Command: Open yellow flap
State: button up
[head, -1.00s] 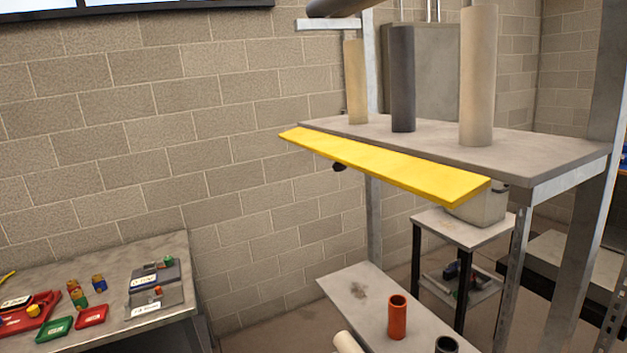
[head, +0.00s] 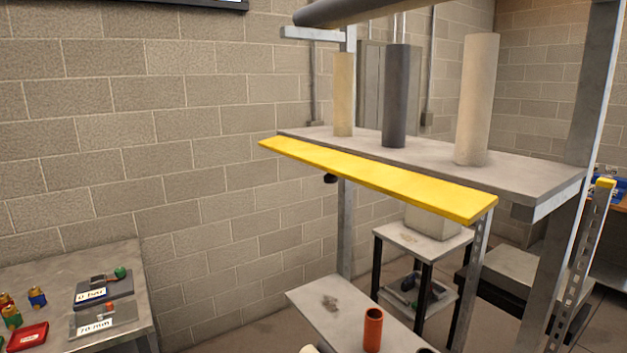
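The yellow flap (head: 375,179) is a long flat board along the front edge of the grey upper shelf (head: 520,175). It sticks out toward me, slightly below the shelf's level, and runs from the left end of the shelf down to the right. A small dark knob-like part (head: 330,178) shows under its left part. My gripper does not show in the head view.
Several upright cylinders, including a dark grey one (head: 396,95), stand on the upper shelf. A lower shelf (head: 320,300) holds an orange cylinder (head: 373,329). A metal table (head: 110,262) with small parts stands at left. Metal posts (head: 572,170) stand at right.

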aim_at(464, 205)
jog(key=u, duration=0.05)
jog(key=i, duration=1)
jog(key=z, duration=0.05)
